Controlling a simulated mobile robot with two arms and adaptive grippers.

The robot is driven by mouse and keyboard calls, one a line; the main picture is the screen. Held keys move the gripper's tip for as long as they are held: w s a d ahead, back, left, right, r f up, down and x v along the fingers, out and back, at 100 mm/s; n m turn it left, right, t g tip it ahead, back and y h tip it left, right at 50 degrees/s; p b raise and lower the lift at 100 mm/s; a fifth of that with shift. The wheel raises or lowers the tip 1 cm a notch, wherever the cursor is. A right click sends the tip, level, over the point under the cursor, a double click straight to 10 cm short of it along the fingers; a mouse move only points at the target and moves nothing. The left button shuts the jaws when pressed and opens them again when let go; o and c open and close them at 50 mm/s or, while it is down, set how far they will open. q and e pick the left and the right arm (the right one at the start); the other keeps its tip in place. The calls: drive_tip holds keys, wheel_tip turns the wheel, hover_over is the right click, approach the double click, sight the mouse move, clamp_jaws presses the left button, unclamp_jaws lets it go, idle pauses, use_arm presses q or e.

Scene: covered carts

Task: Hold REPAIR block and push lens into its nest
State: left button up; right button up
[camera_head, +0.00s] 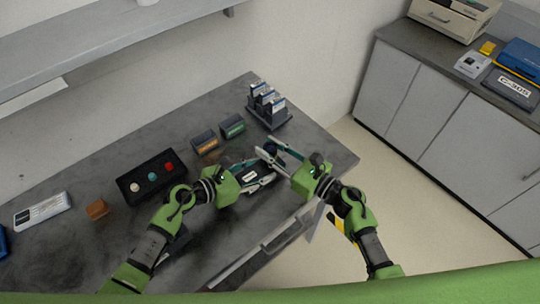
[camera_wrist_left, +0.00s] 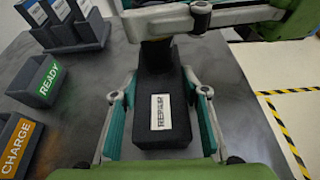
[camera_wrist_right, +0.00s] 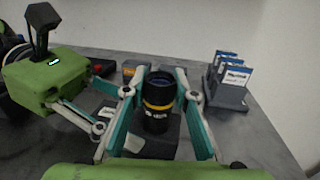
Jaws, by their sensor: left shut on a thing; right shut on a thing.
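The black REPAIR block (camera_wrist_left: 160,140) with its white label lies on the table, between the fingers of my left gripper (camera_wrist_left: 160,95), which is shut on it. The block also shows in the head view (camera_head: 254,181), partly covered by fingers. The lens (camera_wrist_right: 158,92), a black upright cylinder with a yellow ring, is between the fingers of my right gripper (camera_wrist_right: 160,84), which is shut on it. The lens stands over the far end of the block. Its lower end meets the block, but how deep it sits in the nest I cannot tell. In the left wrist view the right gripper's fingers hide much of it.
The orange CHARGE bin (camera_head: 205,142) and green READY bin (camera_head: 233,127) stand behind the grippers. A rack of cards (camera_head: 268,117) is at the back right. A black box with coloured buttons (camera_head: 151,177) is left. The table's front edge is close.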

use_arm(q)
drive_tip(key=shift+c, duration=0.2)
use_arm(e)
drive_tip(key=shift+f, duration=1.7)
drive_tip(key=shift+f, duration=0.2)
use_arm(q)
drive_tip(key=shift+o, duration=0.2)
use_arm(e)
drive_tip(key=o, duration=1.2)
drive_tip(key=shift+r, duration=0.1)
drive_tip(key=shift+s, duration=0.1)
use_arm(q)
drive_tip(key=shift+c, duration=0.2)
use_arm(e)
drive_tip(key=v, duration=1.2)
drive_tip(key=shift+r, duration=0.15)
